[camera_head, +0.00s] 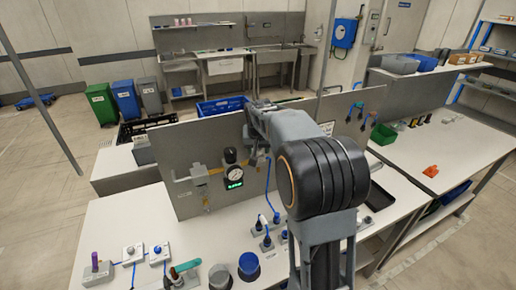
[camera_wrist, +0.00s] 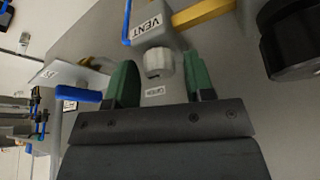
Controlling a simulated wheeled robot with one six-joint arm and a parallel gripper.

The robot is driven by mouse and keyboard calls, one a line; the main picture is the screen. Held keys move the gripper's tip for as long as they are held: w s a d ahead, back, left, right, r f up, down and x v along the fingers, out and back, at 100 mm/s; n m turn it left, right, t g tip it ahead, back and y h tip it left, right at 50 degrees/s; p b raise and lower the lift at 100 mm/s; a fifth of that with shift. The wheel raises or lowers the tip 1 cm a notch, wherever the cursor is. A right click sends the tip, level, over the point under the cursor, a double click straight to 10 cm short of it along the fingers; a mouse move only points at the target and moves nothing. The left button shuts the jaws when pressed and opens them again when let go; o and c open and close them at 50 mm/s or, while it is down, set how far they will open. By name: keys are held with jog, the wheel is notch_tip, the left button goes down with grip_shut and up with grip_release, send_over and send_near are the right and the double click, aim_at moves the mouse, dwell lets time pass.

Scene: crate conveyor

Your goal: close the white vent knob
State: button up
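In the wrist view the pale grey-white vent knob (camera_wrist: 158,62) is a short round cylinder on the underside of a light block (camera_wrist: 150,22) marked VENT. My gripper (camera_wrist: 161,78) has two green fingers, spread apart, one to each side of the knob. A gap shows between the knob and each finger, so the gripper is open and holds nothing. Whether the tips reach the knob's full depth is hard to tell. In the head view my arm blocks the area, and I cannot make out my gripper or the knob there.
A brass pipe (camera_wrist: 203,13) and a round black part (camera_wrist: 291,40) lie close by in the wrist view. A blue handle (camera_wrist: 78,93) is at left. The head view shows a gauge (camera_head: 235,174) on the grey panel (camera_head: 180,140) above the white bench (camera_head: 130,215).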

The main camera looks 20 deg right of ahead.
jog(key=c, duration=0.7)
jog(key=n+y, duration=0.1)
jog(key=n, duration=0.1)
jog(key=n+b, duration=0.1)
jog(key=n, duration=0.1)
jog(key=shift+d+n+t+y, duration=0.15)
jog(key=shift+n+t+y, duration=0.15)
jog(key=shift+n+y, duration=0.1)
jog(key=n+y+b, duration=0.1)
jog(key=n, duration=0.3)
jog(key=shift+n+y, duration=0.3)
jog(key=shift+y, duration=0.1)
jog(key=n, duration=0.2)
jog(key=n+g+y, duration=0.1)
jog(key=n, duration=0.1)
jog(key=shift+d+y+b, duration=0.1)
jog(key=shift+y+b, duration=0.2)
jog(key=shift+b, duration=0.05)
jog(key=shift+w+r+n+g+y+p, duration=0.15)
jog(key=shift+n+g, duration=0.3)
jog(key=shift+n, duration=0.7)
jog(key=shift+s+f+n+g+y+p, duration=0.1)
jog(key=shift+n+g+y+p, duration=0.25)
jog(key=shift+n, duration=0.8)
